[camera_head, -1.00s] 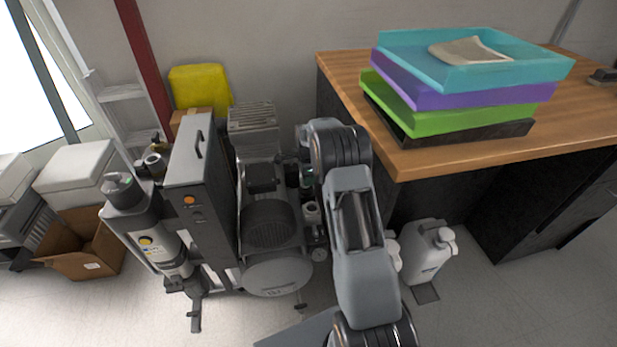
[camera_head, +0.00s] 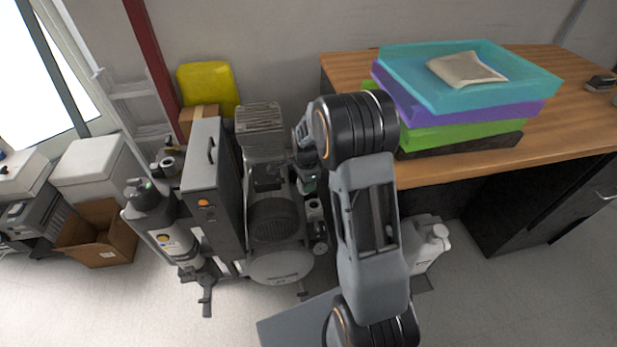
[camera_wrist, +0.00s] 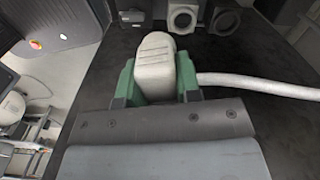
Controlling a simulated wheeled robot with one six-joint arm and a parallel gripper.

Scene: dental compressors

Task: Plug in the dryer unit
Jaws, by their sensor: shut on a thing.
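In the wrist view my gripper (camera_wrist: 156,88) is shut on a light grey plug (camera_wrist: 154,62), held between its green fingers. A pale cable (camera_wrist: 260,84) runs from the plug to the right. Past the plug, near the top edge, are a square grey socket-like fitting (camera_wrist: 183,17) and a round ring-like fitting (camera_wrist: 223,19) beside it. The plug appears apart from both. In the head view the compressor and dryer equipment (camera_head: 273,220) stands left of my arm, with a tall grey cabinet (camera_head: 205,175) on it. The plug is hidden there behind my arm.
A wooden desk (camera_head: 440,175) with stacked coloured trays (camera_head: 470,85) stands at the right. A white jug (camera_head: 428,247) is on the floor below it. A cardboard box (camera_head: 100,238) and a yellow container (camera_head: 208,88) are at the left.

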